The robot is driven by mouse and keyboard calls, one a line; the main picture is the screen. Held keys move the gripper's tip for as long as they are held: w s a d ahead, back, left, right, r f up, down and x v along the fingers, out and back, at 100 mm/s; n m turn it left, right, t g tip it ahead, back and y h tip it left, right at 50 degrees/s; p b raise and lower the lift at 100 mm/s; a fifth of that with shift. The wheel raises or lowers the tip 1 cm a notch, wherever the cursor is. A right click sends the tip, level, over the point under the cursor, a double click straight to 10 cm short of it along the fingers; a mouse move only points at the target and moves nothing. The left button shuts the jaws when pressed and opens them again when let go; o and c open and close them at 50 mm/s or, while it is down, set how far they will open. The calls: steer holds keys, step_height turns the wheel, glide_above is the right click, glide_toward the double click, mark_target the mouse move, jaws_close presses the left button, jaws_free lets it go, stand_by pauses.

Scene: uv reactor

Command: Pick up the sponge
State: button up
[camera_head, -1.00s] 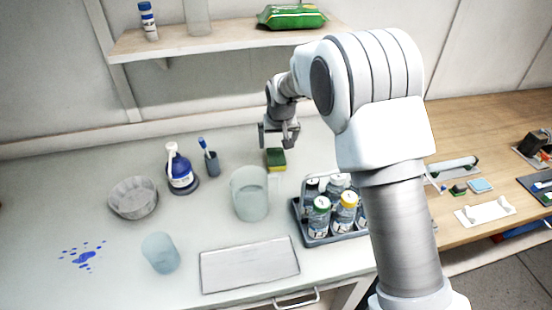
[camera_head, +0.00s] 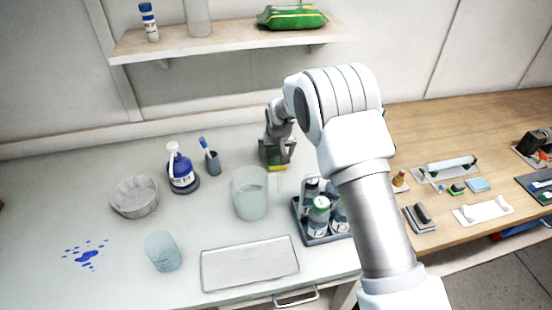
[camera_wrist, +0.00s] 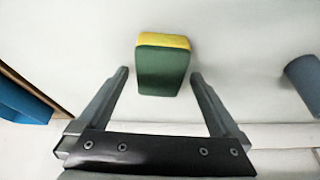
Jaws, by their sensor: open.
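The sponge (camera_wrist: 162,70) is a small block with a dark green face and a yellow layer, lying on the light counter. In the wrist view it sits just beyond my fingertips, roughly centred between them. My gripper (camera_wrist: 158,75) is open and empty, with one finger to each side of the sponge's near end. In the head view my gripper (camera_head: 277,160) is low over the sponge (camera_head: 277,168), hiding most of it. I cannot tell whether the fingers touch it.
A clear pitcher (camera_head: 250,195) stands just in front of the sponge. A cup with a brush (camera_head: 211,160) and a blue bottle (camera_head: 181,172) are to the left. A bottle caddy (camera_head: 322,238) stands at front right. A shelf (camera_head: 230,37) hangs above the counter's back.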

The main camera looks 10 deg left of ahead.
mark_target(276, 157)
steer(key=c, duration=1.3)
step_height(276, 157, up, 10)
steer(key=shift+b, duration=0.4)
steer(key=o, duration=0.8)
steer(key=c, duration=0.7)
steer(key=shift+r, duration=0.1)
